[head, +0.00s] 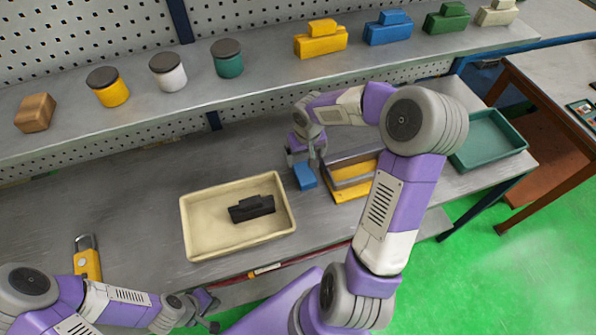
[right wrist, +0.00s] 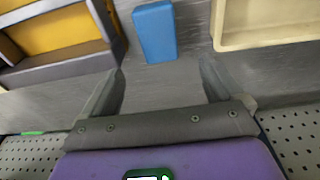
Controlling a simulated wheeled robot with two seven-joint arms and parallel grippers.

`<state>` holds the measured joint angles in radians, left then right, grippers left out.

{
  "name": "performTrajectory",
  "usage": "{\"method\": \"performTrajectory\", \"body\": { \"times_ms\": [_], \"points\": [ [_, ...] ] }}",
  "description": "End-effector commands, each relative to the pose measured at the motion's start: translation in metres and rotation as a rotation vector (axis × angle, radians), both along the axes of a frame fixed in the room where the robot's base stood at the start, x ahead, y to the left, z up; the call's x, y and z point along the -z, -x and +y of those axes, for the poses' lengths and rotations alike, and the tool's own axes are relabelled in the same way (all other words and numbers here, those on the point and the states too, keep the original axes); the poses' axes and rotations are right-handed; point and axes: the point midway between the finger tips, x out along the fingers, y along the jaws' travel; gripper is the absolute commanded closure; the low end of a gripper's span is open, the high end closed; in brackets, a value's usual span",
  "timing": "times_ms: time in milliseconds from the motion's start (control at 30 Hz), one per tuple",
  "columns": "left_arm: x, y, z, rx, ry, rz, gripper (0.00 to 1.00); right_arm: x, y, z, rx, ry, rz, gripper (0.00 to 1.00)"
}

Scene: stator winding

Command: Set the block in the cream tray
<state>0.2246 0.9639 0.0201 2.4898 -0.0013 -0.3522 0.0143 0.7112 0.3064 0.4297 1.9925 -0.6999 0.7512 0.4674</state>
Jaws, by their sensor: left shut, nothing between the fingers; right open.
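A small blue block (head: 305,176) lies on the grey workbench, just right of the cream tray (head: 188,222). It also shows in the right wrist view (right wrist: 155,32), just beyond the open fingertips and roughly between them. My right gripper (head: 306,158) is open and empty, close to the block and apart from it. Its fingers also show in the right wrist view (right wrist: 160,70). The cream tray holds a black stepped block (head: 252,208), and its rim shows in the right wrist view (right wrist: 268,40). My left gripper (head: 210,311) is shut and empty near the bench's front edge.
A grey and yellow bin (head: 350,190) stands right of the blue block, partly behind my right arm. A green tray (head: 490,140) is further right. A yellow padlock-like item (head: 87,262) lies front left. The shelf above holds lidded jars (head: 168,72) and coloured stepped blocks (head: 388,30).

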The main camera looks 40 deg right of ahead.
Motion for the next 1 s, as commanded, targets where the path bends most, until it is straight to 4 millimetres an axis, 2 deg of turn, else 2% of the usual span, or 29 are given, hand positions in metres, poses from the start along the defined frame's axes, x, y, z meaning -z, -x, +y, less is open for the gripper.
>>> {"method": "performTrajectory", "body": {
  "times_ms": [33, 300, 567, 1000],
  "points": [
    [0.008, 0.001, 0.0, 0.001, 0.0, 0.002, 1.0, 0.009, 0.0, 0.0, 0.0, 0.0, 0.001, 0.06],
    [0.027, 0.001, 0.0, 0.0, 0.0, 0.002, 1.0, 0.028, 0.0, 0.0, -0.001, -0.002, 0.0, 0.06],
    [0.034, 0.001, 0.0, 0.001, 0.0, 0.002, 1.0, 0.044, 0.0, 0.0, -0.001, -0.003, 0.003, 0.06],
    [0.046, 0.001, 0.0, 0.001, 0.0, 0.002, 1.0, 0.1, -0.007, -0.001, -0.002, -0.005, 0.003, 0.06]
  ]
}}
